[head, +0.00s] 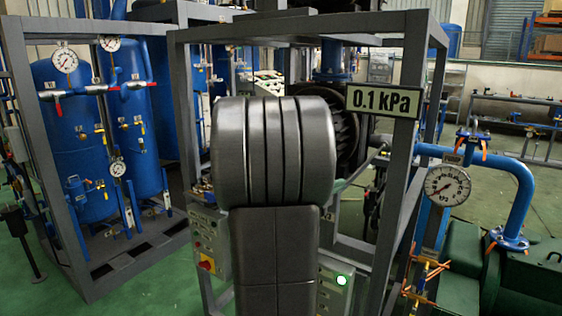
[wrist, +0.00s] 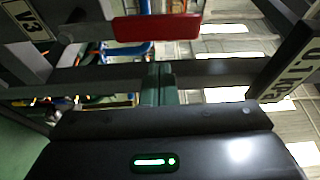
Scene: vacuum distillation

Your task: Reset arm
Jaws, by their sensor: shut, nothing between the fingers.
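My gripper (wrist: 157,84) shows in the wrist view, its narrow fingers together above the dark housing with a green light. It is shut and empty. Beyond the fingertips is a red bar (wrist: 157,27), apart from them as far as I can tell. In the head view my arm's dark, rounded links fill the middle, in front of the grey frame (head: 180,110). My gripper does not show there.
A "0.1 kPa" sign (head: 383,101) is on the frame; it also shows edge-on in the wrist view (wrist: 288,58). A V3 label (wrist: 25,20) is at upper left. Blue tanks (head: 75,130) stand left. A gauge (head: 447,186) and blue pipe (head: 520,195) are right. Green floor (head: 145,295) is open.

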